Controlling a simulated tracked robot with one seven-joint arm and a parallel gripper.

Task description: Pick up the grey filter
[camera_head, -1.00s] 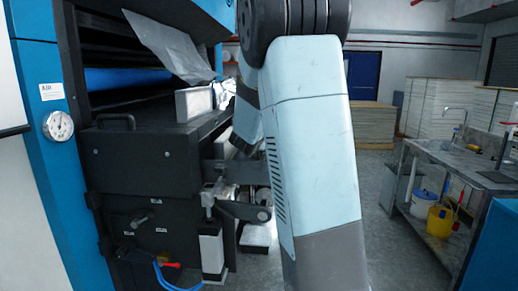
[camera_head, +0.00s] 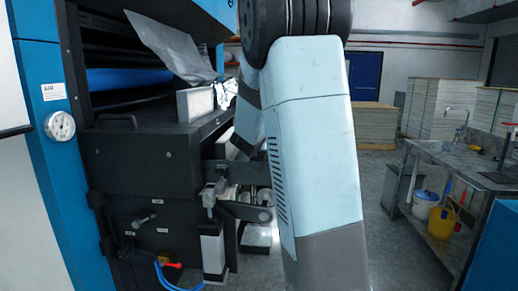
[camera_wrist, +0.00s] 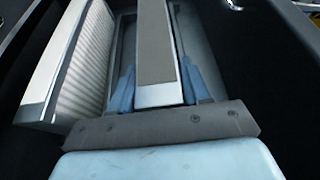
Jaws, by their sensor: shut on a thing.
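In the wrist view, a long grey filter (camera_wrist: 156,45) with a pale frame edge lies between the two blue fingers of my gripper (camera_wrist: 157,82). The fingers are shut on its two long sides. A second filter (camera_wrist: 80,62), with a white frame and pale pleats, stands tilted just left of it. In the head view, a pale rectangular block (camera_head: 194,104) stands on the black machine ledge. My arm hides the gripper there, and I cannot tell which filter that block is.
The black and blue machine (camera_head: 130,160) fills the left side, with a hanging translucent sheet (camera_head: 172,45) above the ledge. A sink bench (camera_head: 455,160) with a yellow bucket (camera_head: 441,222) stands at the right. The floor between is clear.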

